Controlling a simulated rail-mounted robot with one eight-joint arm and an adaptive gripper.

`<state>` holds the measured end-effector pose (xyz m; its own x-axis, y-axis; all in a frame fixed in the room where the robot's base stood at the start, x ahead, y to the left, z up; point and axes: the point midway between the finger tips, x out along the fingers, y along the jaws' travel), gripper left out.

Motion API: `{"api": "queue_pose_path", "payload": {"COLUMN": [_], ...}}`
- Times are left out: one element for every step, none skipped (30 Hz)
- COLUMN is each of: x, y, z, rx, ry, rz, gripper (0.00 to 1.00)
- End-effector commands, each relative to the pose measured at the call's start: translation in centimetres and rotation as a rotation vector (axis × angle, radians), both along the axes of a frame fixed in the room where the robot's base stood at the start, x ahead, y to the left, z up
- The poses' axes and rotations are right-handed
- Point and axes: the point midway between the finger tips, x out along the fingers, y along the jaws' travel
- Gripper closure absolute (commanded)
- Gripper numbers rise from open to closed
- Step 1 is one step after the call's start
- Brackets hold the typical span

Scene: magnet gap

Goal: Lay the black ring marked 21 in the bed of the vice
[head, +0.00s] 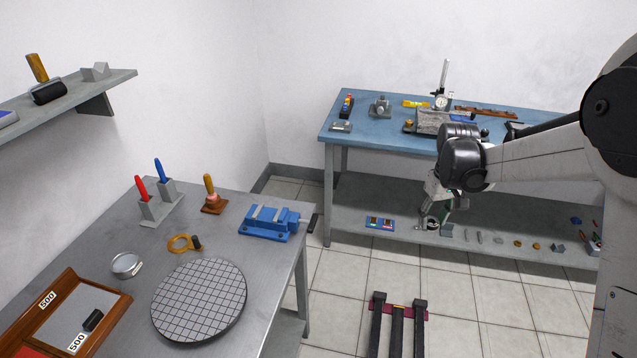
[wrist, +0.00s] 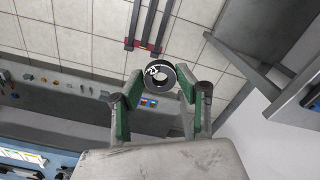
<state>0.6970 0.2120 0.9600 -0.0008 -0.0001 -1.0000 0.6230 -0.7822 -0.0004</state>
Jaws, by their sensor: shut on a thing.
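The black ring (wrist: 153,68) has a white 21 on its face. It sits between the two green-lined fingers of my gripper (wrist: 160,84), which is shut on it. In the head view my gripper (head: 440,206) hangs in front of the blue-topped bench, with the ring (head: 431,223) low between its fingers and partly hidden. The blue vice (head: 268,222) lies on the near grey table, close to its right edge. My gripper is well to the right of the vice and apart from it.
The blue bench (head: 380,132) stands behind, with a lower shelf of small parts. Tiled floor separates the tables.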

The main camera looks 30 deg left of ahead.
Motion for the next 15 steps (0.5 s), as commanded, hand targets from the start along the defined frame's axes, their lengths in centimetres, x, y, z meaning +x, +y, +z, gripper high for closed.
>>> {"api": "queue_pose_path", "payload": {"x": [0.1, 0.2, 0.2, 0.1, 0.0, -0.2, -0.3, -0.6, -0.9, -1.2, -1.6, -2.1, -2.5, -3.0, -3.6], "y": [2.9, 4.4, 6.4, 8.0, 9.5, 11.5, 13.1, 14.6, 16.6, 18.1, 19.6, 21.5, 23.0, 24.5, 26.4], "z": [0.4, 0.5, 0.7, 0.9, 1.0, 1.1, 1.3, 1.4, 1.5, 1.7, 1.8, 1.9, 2.0, 2.2, 2.3], "rx": [0.0, 0.0, 0.0, 0.0, 0.0, 0.0, 0.0, 0.0, 0.0, 0.0, 0.0, 0.001, 0.001, 0.001, 0.001], "ry": [0.0, 0.0, 0.0, 0.0, 0.0, 0.0, 0.0, 0.0, 0.0, 0.0, 0.0, 0.0, 0.0, 0.0, 0.0], "rz": [0.074, 0.117, 0.174, 0.217, 0.261, 0.317, 0.36, 0.402, 0.457, 0.499, 0.541, 0.595, 0.636, 0.677, 0.73], "gripper": [0.9, 0.9, 0.9, 0.9, 0.9, 0.9, 0.9, 0.9, 0.9, 0.9, 0.9, 0.9, 0.9, 0.9, 0.9]}}
